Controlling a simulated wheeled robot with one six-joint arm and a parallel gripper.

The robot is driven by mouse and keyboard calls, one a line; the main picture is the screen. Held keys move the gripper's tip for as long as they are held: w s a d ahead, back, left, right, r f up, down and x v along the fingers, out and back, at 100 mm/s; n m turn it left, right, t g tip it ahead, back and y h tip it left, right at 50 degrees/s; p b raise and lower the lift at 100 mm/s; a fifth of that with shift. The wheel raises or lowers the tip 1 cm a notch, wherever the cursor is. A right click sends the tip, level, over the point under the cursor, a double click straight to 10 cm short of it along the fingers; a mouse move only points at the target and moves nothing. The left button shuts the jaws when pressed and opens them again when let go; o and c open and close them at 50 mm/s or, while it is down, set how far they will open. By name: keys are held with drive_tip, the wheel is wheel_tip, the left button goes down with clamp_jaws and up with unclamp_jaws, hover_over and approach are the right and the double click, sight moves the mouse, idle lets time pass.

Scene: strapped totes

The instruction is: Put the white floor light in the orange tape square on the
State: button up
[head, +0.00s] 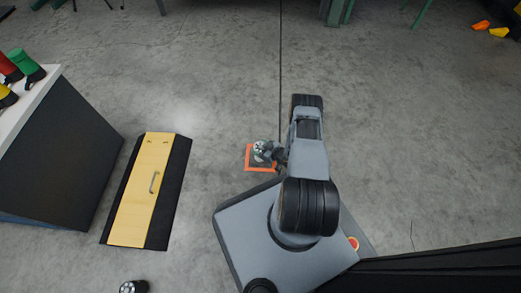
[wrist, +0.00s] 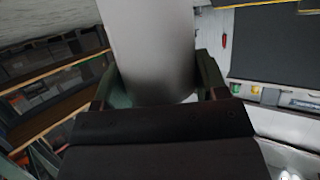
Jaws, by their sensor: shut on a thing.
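The white floor light (wrist: 152,45) fills the middle of the wrist view as a pale cylinder between the two green fingers of my gripper (wrist: 157,82). My gripper is shut on it. In the head view the light (head: 259,147) is a small pale and dark round shape at the end of my arm. It appears over the orange tape square (head: 247,160) on the floor. I cannot tell whether it touches the floor. My gripper (head: 267,152) and the light hide part of the square's inside and its right side.
A yellow and black ramp-like plate (head: 134,205) with a handle lies left of the square. A bench (head: 60,150) at far left carries red, green (head: 24,64) and yellow lights. A dark round object (head: 134,287) is at the bottom edge. The floor beyond the square is clear.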

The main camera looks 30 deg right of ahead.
drive_tip(key=shift+r, duration=0.15)
drive_tip(key=o, duration=1.3)
drive_tip(key=shift+f, duration=0.25)
